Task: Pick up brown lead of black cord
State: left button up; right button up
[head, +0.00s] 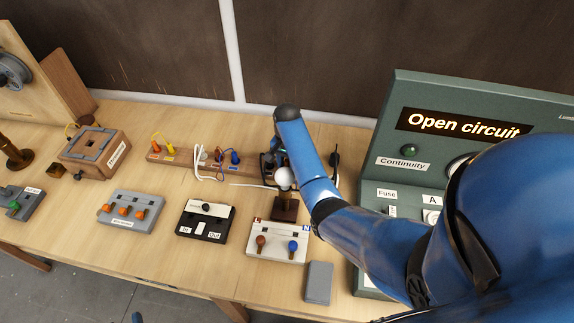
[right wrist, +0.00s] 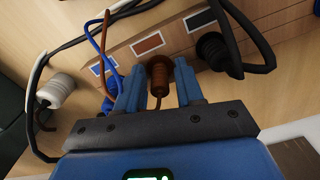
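In the right wrist view, the brown lead (right wrist: 158,72) has a ribbed brown end and stands between the two fingers of my right gripper (right wrist: 159,88). The fingers are open, with a small gap on each side of it. The lead is at the wooden rack by a brown label (right wrist: 148,43). A black end (right wrist: 213,50) on a thick black cord (right wrist: 250,52) is just right of the fingers. In the head view my right forearm and wrist cover much of this spot, and the brown lead cannot be made out. My left gripper is not in view.
A blue lead (right wrist: 97,45) and a white ribbed part (right wrist: 55,88) are left of the fingers. In the head view, the wooden rack (head: 185,160) holds other leads. A white terminal block (head: 278,240) and a green tester (head: 400,165) reading "Open circuit" are nearby.

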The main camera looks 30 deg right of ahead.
jog(key=c, duration=0.6)
jog(key=shift+o, duration=0.2)
jog(key=shift+r, duration=0.2)
